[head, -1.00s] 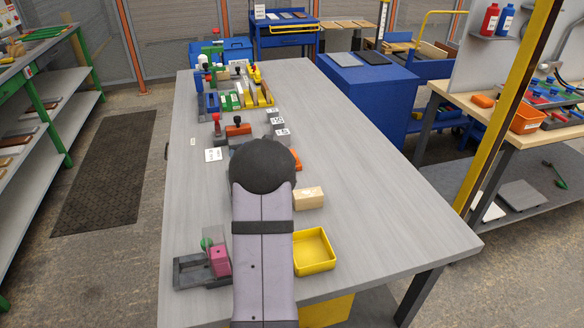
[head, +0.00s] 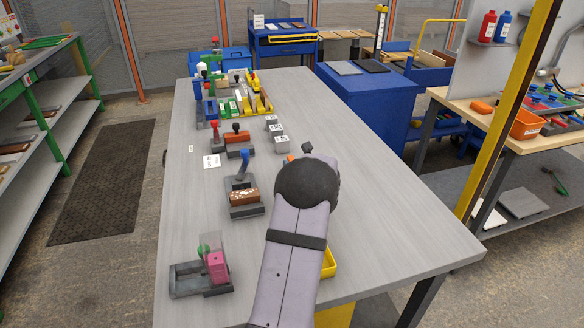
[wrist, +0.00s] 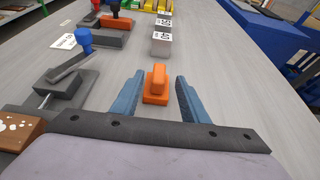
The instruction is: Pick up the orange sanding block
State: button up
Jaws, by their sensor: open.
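The orange sanding block (wrist: 156,86) lies on the grey table in the wrist view, ahead of my gripper and roughly centred between its fingers. It has a raised handle on a flat base. My gripper (wrist: 158,84) is open, with a blue-grey finger to the left and right of the block; I cannot tell how far the fingertips are above the table.
A clamp fixture with a brown speckled block (head: 244,197) stands left of my arm. A fixture with a pink block (head: 217,266) is at the front left. A yellow tray (head: 329,262) is partly hidden by my arm. Grey weights (wrist: 161,44) stand beyond the sanding block. The table's right side is clear.

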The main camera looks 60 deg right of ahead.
jog(key=shift+p+x, duration=1.05)
jog(key=shift+x, duration=1.55)
jog(key=shift+r, duration=0.1)
jog(key=shift+a, duration=0.1)
jog(key=shift+c, duration=0.3)
grip_shut()
